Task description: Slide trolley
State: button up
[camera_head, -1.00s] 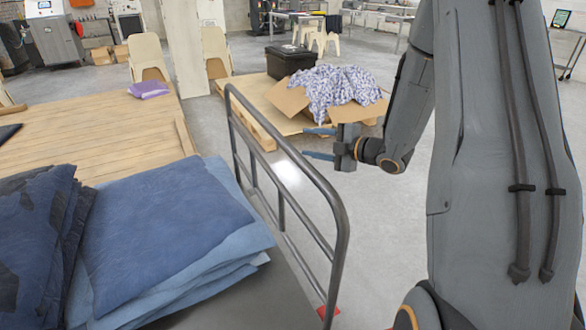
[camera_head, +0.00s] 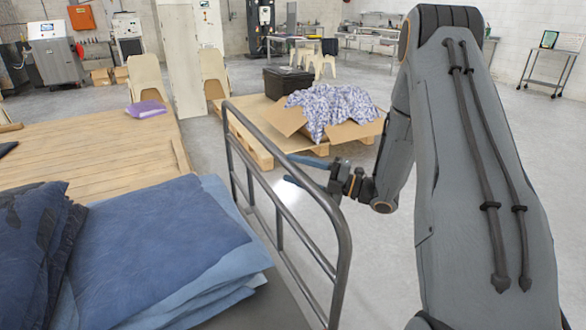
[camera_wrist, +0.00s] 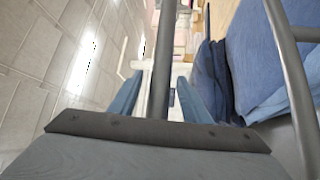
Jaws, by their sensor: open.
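The trolley has a grey tubular handle (camera_head: 334,226) at its right side and a dark deck (camera_head: 268,312) carrying folded blue denim (camera_head: 150,250), in the lower left of the head view. My gripper (camera_head: 293,170) is open at the outer side of the handle, its blue fingertips close to the top rail. In the wrist view, the handle rail (camera_wrist: 165,55) runs between the two open fingers of my gripper (camera_wrist: 158,98). I cannot tell whether the fingers touch the rail. The trolley's wheels are hidden.
A wooden table (camera_head: 90,165) with a purple folded item (camera_head: 147,109) is at the left. A pallet (camera_head: 250,143) holds a cardboard box (camera_head: 355,129) with patterned cloth and a black case (camera_head: 286,81). Grey floor (camera_head: 385,250) is clear right of the handle.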

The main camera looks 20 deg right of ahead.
jog(key=shift+w+a, duration=0.35)
jog(key=shift+a, duration=0.15)
grip_shut()
jog(key=shift+s+a, duration=0.2)
jog(key=shift+a, duration=0.75)
jog(key=shift+c, duration=1.7)
grip_release()
jog(key=o, duration=0.3)
jog(key=shift+d, duration=0.15)
jog(key=shift+o, duration=0.2)
jog(key=shift+d, duration=0.1)
jog(key=shift+d, duration=0.1)
